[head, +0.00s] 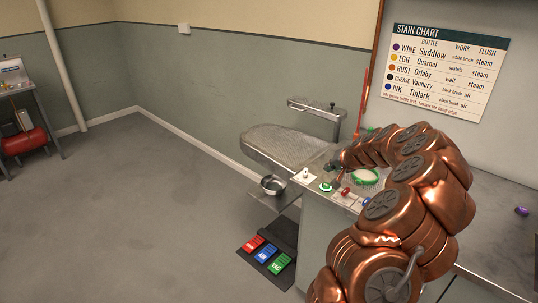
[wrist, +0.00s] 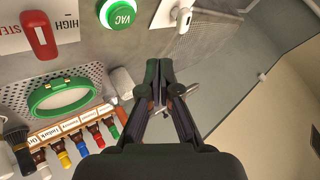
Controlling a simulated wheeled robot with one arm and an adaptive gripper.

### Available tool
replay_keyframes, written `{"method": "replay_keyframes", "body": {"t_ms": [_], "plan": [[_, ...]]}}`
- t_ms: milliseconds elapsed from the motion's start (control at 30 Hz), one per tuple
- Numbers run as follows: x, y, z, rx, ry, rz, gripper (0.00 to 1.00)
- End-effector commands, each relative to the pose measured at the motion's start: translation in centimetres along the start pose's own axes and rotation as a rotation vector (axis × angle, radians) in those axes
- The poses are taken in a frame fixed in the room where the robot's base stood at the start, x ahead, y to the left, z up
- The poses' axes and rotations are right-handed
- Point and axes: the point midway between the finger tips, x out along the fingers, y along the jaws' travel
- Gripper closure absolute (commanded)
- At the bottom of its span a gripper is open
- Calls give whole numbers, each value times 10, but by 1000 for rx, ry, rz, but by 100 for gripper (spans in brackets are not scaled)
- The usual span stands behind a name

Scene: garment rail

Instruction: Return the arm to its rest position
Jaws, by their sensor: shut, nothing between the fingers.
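My arm (head: 410,190) rises in copper links at the right of the head view and bends over the counter (head: 320,205). My gripper (wrist: 157,82) is in the middle of the wrist view, its two dark fingers together and nothing between them. In the head view the arm's end is small and its fingers are hard to make out. The gripper is over the counter's fittings, near a green VAC button (wrist: 118,13) and a white-handled switch (wrist: 184,17).
A red lever (wrist: 39,31), a green ring (wrist: 60,95) and several coloured bottles (wrist: 82,148) are close by. An ironing board (head: 285,147), a metal bowl (head: 272,185) and coloured pedals (head: 267,252) stand left of the counter. The floor (head: 130,220) farther left is clear.

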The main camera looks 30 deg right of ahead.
Motion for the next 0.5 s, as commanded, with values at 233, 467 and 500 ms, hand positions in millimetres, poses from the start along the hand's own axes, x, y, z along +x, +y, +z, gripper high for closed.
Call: {"method": "replay_keyframes", "body": {"t_ms": [233, 467, 500], "plan": [[-1, -10, 4, -11, -10, -9, 100], [-19, -98, 51, -127, -126, -89, 100], [-26, -118, 66, -158, -160, -107, 100]]}}
